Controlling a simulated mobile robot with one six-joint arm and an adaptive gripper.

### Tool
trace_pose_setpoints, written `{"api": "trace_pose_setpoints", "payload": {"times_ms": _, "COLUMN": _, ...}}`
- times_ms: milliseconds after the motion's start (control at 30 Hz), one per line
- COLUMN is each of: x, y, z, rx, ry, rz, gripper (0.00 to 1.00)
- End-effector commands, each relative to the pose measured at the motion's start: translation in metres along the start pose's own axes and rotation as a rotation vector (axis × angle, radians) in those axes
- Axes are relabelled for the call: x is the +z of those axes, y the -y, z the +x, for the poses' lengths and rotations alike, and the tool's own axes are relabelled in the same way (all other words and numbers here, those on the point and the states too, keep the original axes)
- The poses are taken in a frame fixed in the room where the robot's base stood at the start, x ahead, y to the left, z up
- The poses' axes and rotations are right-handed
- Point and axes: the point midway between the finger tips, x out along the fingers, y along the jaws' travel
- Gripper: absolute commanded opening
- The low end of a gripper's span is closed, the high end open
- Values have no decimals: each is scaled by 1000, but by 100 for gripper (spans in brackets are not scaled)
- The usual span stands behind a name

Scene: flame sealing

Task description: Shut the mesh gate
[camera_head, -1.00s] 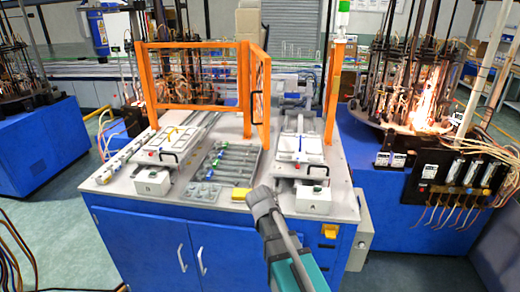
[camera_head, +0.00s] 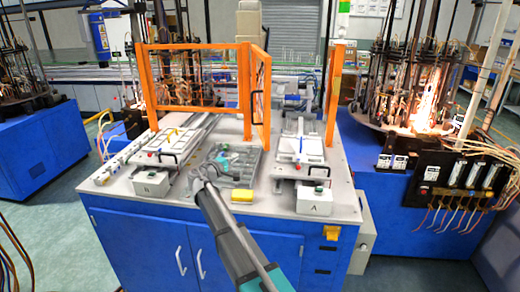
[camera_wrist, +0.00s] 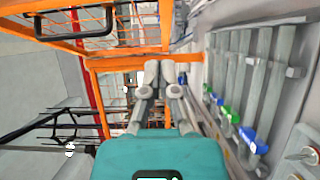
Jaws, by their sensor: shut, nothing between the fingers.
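The mesh gate (camera_head: 266,95), an orange-framed panel with a black handle (camera_head: 254,106), stands open, swung out at an angle from the orange fixed fence. A gap lies between it and the orange post (camera_head: 334,95) on the right. In the wrist view its black handle (camera_wrist: 78,40) and orange mesh frame are at the upper left. My gripper (camera_head: 224,156) is low over the tabletop, left of and in front of the gate. In the wrist view its fingers (camera_wrist: 159,72) are together and empty, apart from the handle. Their tips are hard to make out in the head view.
A rack of tubes with coloured caps (camera_wrist: 228,110) lies close beside my gripper. Fixtures marked B (camera_head: 153,186) and A (camera_head: 313,201) stand left and right on the table (camera_head: 270,208). A yellow block (camera_head: 242,195) sits near the front edge. A flaming machine stands at right.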

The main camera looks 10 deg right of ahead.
Motion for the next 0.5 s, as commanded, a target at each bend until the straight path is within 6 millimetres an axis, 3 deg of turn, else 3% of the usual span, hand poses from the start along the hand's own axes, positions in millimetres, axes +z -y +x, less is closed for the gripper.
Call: {"api": "trace_pose_setpoints", "payload": {"times_ms": 500, "x": -1, "y": -1, "z": 3, "rx": 5, "ry": -1, "rz": -2, "gripper": 0}}
